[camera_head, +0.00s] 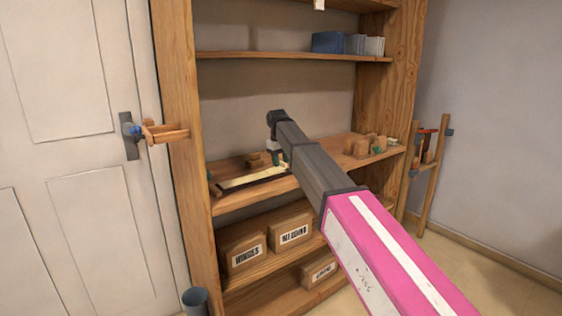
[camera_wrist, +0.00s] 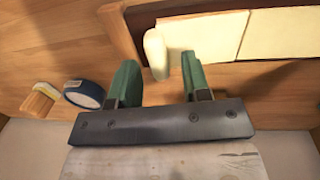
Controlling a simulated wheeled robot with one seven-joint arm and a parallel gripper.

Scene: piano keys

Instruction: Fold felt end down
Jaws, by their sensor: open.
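In the head view, a pale strip of keys (camera_head: 250,179) lies on the middle shelf. In the wrist view, the cream keys (camera_wrist: 203,32) sit side by side in a dark-edged wooden frame. A small cream upright piece (camera_wrist: 155,52), which looks like the felt end, stands at the near left corner of the keys. My gripper (camera_wrist: 159,80) is open, with its two green fingers to either side of this piece's lower part. In the head view, my gripper (camera_head: 279,157) is small, at the right end of the strip.
A blue-and-white round item (camera_wrist: 84,94) and a wooden block with a pale top (camera_wrist: 40,99) lie left of my gripper. Wooden blocks (camera_head: 362,146) stand farther right on the shelf. The upper shelf (camera_head: 285,55) is above my arm.

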